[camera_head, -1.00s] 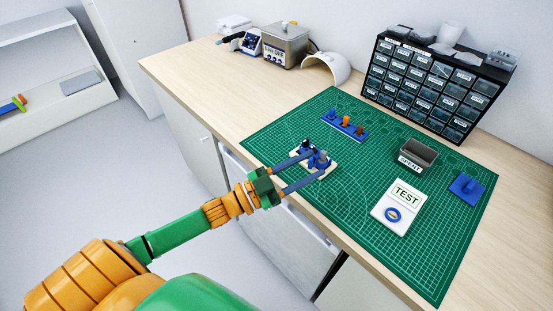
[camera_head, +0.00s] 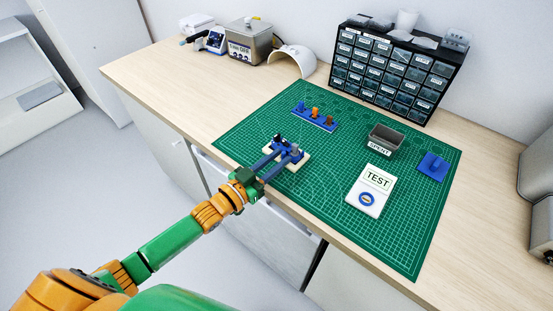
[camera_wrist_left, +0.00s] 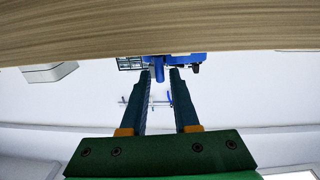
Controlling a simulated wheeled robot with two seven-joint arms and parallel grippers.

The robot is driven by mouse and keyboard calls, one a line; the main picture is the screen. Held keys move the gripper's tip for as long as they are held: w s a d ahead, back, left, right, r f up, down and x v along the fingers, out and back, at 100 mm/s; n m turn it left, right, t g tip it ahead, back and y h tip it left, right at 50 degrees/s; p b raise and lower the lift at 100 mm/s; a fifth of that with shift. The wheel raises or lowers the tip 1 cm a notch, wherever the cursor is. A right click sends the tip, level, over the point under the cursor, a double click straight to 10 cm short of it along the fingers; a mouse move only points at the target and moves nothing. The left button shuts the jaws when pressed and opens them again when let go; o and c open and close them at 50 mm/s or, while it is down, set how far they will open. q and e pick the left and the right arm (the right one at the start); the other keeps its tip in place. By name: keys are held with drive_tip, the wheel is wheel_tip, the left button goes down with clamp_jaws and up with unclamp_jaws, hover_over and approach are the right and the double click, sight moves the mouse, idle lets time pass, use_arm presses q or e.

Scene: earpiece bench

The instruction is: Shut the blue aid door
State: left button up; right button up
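A blue aid (camera_head: 286,149) with a dark piece and a grey piece on top sits on a cream stand (camera_head: 302,160) near the mat's front left edge. My left gripper (camera_head: 279,156) reaches in from the front, its two fingers at the stand. In the left wrist view the fingers (camera_wrist_left: 160,80) are apart, with a blue part (camera_wrist_left: 159,68) showing between or just beyond the tips. I cannot tell whether either finger touches it. The aid's door cannot be made out, since the fingers cover part of the aid. My right gripper is out of view.
On the green mat (camera_head: 330,215) stand a blue rack (camera_head: 315,118) with small pieces, a grey SPENT bin (camera_head: 385,138), a white TEST device (camera_head: 370,190) and a blue block (camera_head: 433,166). A drawer cabinet (camera_head: 395,70) stands behind. The mat's front right is clear.

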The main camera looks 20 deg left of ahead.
use_arm(q)
clamp_jaws()
drive_tip(key=h+b, duration=0.1)
drive_tip(key=m+g+h+b, duration=0.1)
drive_tip(key=b, duration=0.1)
drive_tip(key=shift+w+a+f+m, duration=0.15)
drive_tip(key=shift+w+a+m, duration=0.15)
drive_tip(key=shift+w, duration=0.1)
drive_tip(key=shift+d+r, duration=0.1)
drive_tip(key=shift+r, duration=0.1)
drive_tip(key=shift+o, duration=2)
unclamp_jaws()
drive_tip(key=shift+s, duration=0.15)
drive_tip(key=shift+s+a+f, duration=0.15)
drive_tip(key=shift+s+a, duration=0.1)
drive_tip(key=shift+a, duration=0.1)
drive_tip(key=v, duration=0.6)
drive_tip(key=shift+s, duration=0.15)
drive_tip(key=shift+a, duration=0.1)
